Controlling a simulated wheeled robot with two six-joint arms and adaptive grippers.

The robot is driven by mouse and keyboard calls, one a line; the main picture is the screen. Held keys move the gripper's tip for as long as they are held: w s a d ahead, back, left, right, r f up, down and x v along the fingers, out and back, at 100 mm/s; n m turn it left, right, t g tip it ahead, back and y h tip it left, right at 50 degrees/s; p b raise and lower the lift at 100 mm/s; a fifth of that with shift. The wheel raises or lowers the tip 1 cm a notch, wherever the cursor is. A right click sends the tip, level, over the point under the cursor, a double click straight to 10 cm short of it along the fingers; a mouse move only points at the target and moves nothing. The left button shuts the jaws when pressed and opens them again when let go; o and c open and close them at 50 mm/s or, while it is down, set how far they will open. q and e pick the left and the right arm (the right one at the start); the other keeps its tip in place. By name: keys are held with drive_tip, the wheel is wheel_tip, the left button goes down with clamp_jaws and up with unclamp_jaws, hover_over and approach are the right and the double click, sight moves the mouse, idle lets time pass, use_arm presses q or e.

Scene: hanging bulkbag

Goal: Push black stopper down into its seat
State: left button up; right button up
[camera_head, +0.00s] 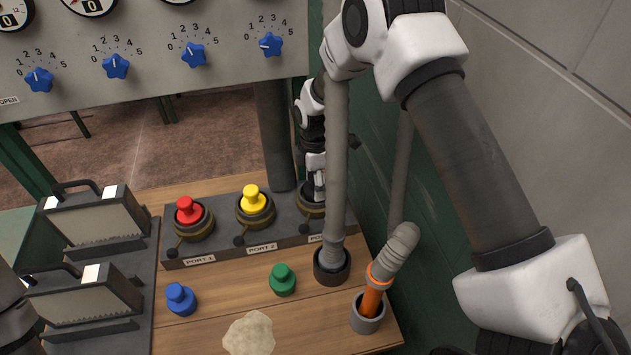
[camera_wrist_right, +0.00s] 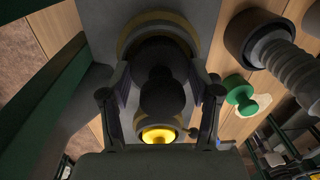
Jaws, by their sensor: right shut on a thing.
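The black stopper (camera_wrist_right: 162,97) shows in the right wrist view, between the two fingers of my right gripper (camera_wrist_right: 162,92). The gripper is shut on it. The stopper is lined up with the ringed seat (camera_wrist_right: 150,22) of the third port, and its dark base overlaps the ring. I cannot tell how deep it sits. In the head view my right gripper (camera_head: 318,182) points down at that port (camera_head: 311,209), and the stopper is largely hidden there by the gripper and a grey hose. My left gripper is not in view.
A red stopper (camera_head: 187,209) and yellow stopper (camera_head: 252,198) sit in the other ports. Blue (camera_head: 181,299) and green (camera_head: 282,279) stoppers stand on the wooden table. A grey hose (camera_head: 336,170) rises close by the right gripper.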

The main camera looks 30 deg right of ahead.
drive_tip(key=shift+f, duration=0.2)
drive_tip(key=o, duration=1.2)
drive_tip(key=shift+o, duration=0.2)
drive_tip(key=r, duration=1.2)
drive_tip(key=shift+w, duration=0.3)
